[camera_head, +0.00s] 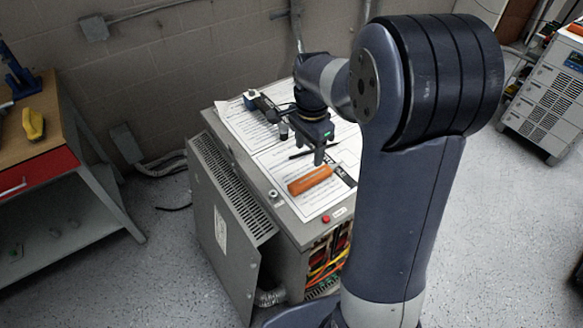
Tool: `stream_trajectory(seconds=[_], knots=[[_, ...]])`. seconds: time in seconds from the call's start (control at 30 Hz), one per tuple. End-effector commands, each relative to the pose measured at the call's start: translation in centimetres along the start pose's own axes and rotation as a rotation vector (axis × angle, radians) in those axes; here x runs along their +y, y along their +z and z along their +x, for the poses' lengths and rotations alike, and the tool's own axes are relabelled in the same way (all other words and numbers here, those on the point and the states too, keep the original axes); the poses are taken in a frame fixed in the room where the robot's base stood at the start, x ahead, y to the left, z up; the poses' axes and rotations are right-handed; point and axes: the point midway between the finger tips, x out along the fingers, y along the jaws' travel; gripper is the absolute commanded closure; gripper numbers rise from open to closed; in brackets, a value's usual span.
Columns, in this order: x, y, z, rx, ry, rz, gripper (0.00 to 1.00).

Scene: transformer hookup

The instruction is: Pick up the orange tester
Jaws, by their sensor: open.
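The orange tester (310,180) lies flat on a printed sheet on top of the grey transformer cabinet (284,213), near its front edge. My gripper (301,150) is above the cabinet top, a little behind the tester in the picture. Its fingers point down, are open and hold nothing. The gripper looks apart from the tester, though the exact height is hard to judge. My arm covers the right part of the cabinet.
Printed sheets (233,118) cover the cabinet top. A small dark device (252,98) lies at its back left. A red button (326,219) is at the front edge. The cabinet door (222,235) hangs open at left. A workbench (45,130) with a yellow tool (33,124) stands far left.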

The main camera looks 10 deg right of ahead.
Motion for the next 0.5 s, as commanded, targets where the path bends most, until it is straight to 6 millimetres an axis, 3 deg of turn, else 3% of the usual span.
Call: stream_trajectory(seconds=[0.3, 0.5], knots=[[0.0, 0.0, 4.5, -0.002, 0.005, 0.007, 0.44], [0.0, 0.1, 5.9, -0.001, 0.003, 0.006, 0.44]])
